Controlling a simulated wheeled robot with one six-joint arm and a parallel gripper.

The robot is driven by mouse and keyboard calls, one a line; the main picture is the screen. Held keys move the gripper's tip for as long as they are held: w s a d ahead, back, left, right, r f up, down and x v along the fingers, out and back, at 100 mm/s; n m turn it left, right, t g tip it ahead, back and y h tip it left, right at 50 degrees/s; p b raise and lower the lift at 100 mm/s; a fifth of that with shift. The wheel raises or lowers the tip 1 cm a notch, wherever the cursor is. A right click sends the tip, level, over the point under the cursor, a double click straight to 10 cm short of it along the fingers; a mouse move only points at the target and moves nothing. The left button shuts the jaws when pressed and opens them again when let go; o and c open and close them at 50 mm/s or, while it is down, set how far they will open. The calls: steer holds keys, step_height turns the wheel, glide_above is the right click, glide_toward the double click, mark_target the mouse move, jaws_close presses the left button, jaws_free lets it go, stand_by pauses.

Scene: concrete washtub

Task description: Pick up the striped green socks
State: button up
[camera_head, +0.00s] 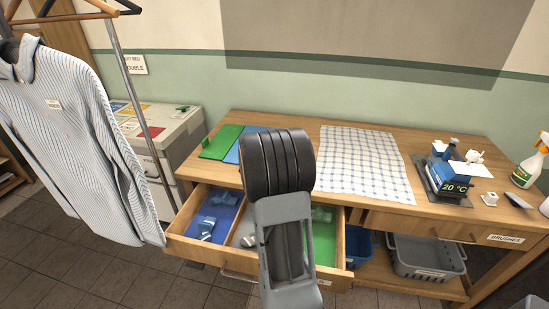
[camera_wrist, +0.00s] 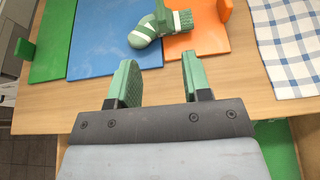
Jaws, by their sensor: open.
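The striped green socks (camera_wrist: 150,28), green with white bands, lie in the wrist view across the border of the blue mat (camera_wrist: 110,45) and the orange mat (camera_wrist: 200,50) on the wooden tabletop. My gripper (camera_wrist: 159,76) is open, with its green fingertips apart and nothing between them. The fingers are short of the socks, on the near side, pointing toward them. In the head view my arm hides the socks and my gripper.
An open drawer (camera_head: 182,240) below holds blue socks (camera_head: 206,228) and green items (camera_head: 321,214) in coloured compartments. A checked cloth (camera_head: 365,165) lies to the right. A small device (camera_head: 450,180) and a spray bottle (camera_head: 530,165) stand further right. A striped shirt (camera_head: 75,140) hangs at left.

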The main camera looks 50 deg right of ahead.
steer(key=p+x, duration=0.1)
steer(key=x, duration=1.2)
steer(key=shift+p, duration=0.3)
steer(key=shift+s, duration=0.1)
jaws_close()
